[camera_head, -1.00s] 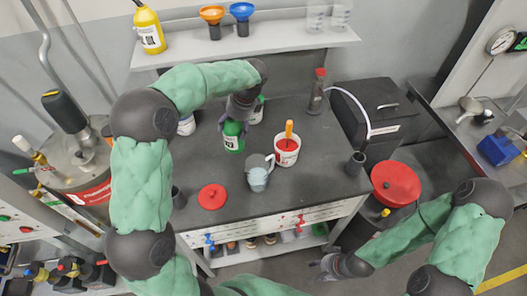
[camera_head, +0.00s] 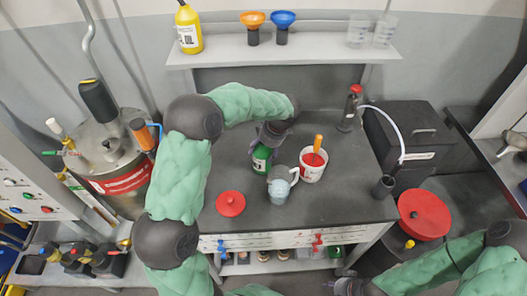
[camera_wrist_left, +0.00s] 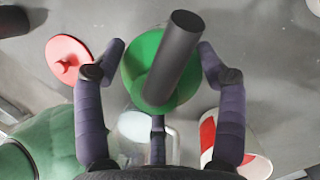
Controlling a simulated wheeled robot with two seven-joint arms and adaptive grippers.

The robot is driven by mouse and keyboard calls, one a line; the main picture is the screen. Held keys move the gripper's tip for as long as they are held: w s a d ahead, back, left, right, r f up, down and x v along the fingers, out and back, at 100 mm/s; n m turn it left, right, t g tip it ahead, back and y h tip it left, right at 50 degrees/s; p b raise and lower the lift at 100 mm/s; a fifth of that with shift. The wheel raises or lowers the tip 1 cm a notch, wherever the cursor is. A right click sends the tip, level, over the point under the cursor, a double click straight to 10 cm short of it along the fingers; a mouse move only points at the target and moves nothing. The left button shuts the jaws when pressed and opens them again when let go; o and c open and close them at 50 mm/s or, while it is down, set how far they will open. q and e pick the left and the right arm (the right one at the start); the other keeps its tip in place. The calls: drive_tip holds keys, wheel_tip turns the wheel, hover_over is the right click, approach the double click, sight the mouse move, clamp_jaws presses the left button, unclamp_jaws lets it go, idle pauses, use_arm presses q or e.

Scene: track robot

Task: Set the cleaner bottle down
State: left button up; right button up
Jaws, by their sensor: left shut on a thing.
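The cleaner bottle is taken to be the green bottle (camera_head: 261,158) with a white label, over the worktop (camera_head: 340,190). My left gripper (camera_head: 265,144) comes down on it from above and is shut on it.
A grey jug (camera_head: 280,185) stands close in front of the bottle. A white-and-red tub (camera_head: 312,168) with an orange handle is to the right, and a red lid (camera_head: 230,203) is front left. A red-capped bottle (camera_head: 350,112) stands farther back.

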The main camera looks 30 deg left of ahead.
idle(0.3)
use_arm(q)
drive_tip(key=o, duration=1.6)
drive_tip(key=p+v, duration=0.2)
drive_tip(key=v, duration=1)
drive_tip(key=shift+p, duration=0.4)
